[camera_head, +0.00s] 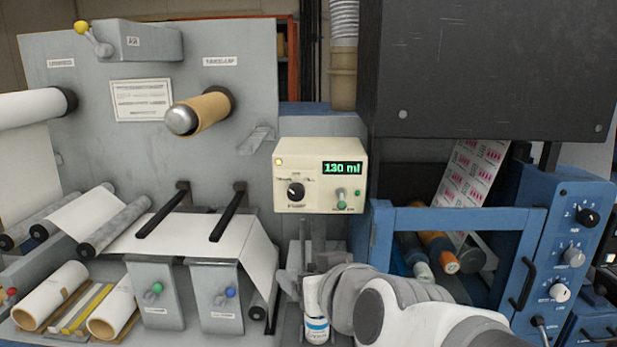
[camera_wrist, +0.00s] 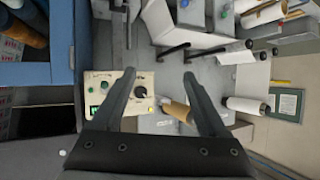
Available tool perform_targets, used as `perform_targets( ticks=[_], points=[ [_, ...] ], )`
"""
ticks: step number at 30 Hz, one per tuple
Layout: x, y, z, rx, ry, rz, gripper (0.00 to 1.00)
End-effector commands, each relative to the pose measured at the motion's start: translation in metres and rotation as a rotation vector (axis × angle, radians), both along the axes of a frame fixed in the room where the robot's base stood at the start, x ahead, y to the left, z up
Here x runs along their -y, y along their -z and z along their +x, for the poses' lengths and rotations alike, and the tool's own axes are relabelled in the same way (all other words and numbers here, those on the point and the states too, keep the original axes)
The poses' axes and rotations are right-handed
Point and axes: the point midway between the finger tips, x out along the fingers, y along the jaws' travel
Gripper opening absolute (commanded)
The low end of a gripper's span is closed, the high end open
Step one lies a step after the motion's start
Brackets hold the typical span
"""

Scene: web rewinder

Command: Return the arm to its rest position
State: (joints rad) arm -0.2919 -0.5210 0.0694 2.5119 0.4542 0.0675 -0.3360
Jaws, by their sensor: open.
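My arm (camera_head: 415,315) reaches in from the lower right of the head view, bent. My gripper (camera_head: 306,252) is in front of the machine, just below the cream control box (camera_head: 290,160). It is small and partly hard to make out there. In the wrist view my gripper (camera_wrist: 159,73) shows two dark fingers spread wide apart. Nothing is held between them. The control box (camera_wrist: 103,97) appears beyond the left finger in that view, and the brown take-up core (camera_wrist: 178,110) appears between the fingers, farther back.
Rollers and two black bars (camera_head: 163,212) lie to the left. Loose cores (camera_head: 50,295) sit at lower left.

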Motion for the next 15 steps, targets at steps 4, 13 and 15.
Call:
perform_targets(
  ticks=[4, 13, 15],
  points=[
    [0.041, 0.019, -0.029, -0.173, 0.043, -0.051, 0.76],
    [0.121, 0.050, -0.100, -0.495, 0.229, -0.153, 0.76],
    [0.131, 0.053, -0.111, -0.536, 0.262, -0.165, 0.76]
  ],
)
